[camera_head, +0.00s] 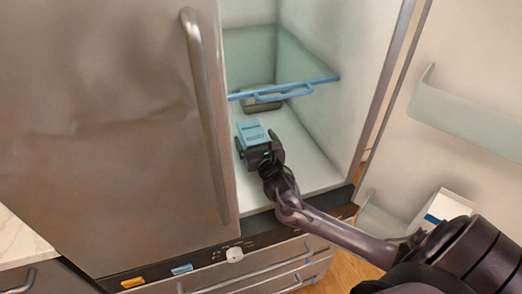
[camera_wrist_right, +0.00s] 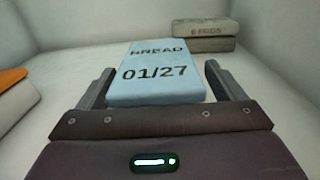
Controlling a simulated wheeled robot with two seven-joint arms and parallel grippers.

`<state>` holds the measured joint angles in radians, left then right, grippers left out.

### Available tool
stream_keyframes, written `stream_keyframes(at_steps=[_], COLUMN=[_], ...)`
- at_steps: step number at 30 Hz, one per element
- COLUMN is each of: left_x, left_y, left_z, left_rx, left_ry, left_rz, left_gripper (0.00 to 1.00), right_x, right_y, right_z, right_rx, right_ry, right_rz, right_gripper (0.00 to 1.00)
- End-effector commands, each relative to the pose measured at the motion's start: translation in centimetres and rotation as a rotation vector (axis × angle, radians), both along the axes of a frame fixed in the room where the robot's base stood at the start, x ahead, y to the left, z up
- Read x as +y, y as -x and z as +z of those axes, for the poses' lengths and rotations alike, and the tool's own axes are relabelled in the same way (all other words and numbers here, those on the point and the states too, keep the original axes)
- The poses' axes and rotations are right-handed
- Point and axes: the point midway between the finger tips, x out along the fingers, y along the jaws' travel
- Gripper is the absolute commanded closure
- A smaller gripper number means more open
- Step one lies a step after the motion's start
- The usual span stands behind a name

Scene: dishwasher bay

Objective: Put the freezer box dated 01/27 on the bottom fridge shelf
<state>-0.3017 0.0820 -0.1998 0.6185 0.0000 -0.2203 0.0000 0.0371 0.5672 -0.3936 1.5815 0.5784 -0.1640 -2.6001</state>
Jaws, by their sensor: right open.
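The light-blue freezer box (camera_head: 250,131) sits inside the fridge on the bottom surface, below the glass shelf. In the right wrist view the box (camera_wrist_right: 162,75) reads 01/27 under a word that looks like BREAD. My right gripper (camera_head: 259,153) reaches into the fridge at the near end of the box. Its fingers (camera_wrist_right: 158,85) are open, one on each side of the box, with a visible gap on the right side. The bottom fridge shelf (camera_head: 300,165) is pale and mostly bare. My left gripper is not in view.
A glass shelf with a blue front rim (camera_head: 285,90) hangs above. Grey stacked boxes (camera_wrist_right: 185,37) stand behind the blue box. An orange-and-white item (camera_wrist_right: 15,90) lies at left in the wrist view. The open door (camera_head: 465,110) with bins stands at right.

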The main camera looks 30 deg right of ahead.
Motion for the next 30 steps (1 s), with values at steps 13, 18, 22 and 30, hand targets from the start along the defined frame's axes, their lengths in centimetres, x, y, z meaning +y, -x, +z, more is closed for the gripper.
stream_keyframes(at_steps=[13,18,22,30], left_x=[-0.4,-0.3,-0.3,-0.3], left_y=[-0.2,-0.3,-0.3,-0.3], left_z=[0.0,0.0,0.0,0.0], left_rx=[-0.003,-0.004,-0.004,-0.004], left_ry=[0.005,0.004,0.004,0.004], left_rz=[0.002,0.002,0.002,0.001], left_gripper=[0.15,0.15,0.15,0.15], right_x=[2.2,2.6,2.8,2.8], right_y=[8.8,10.7,11.2,11.2], right_z=[-0.2,-0.2,-0.2,-0.1], right_rx=[0.006,0.004,0.003,0.003], right_ry=[-0.001,-0.001,-0.001,-0.001], right_rz=[0.004,0.002,0.002,0.001], right_gripper=[0.11,0.11,0.11,0.11])
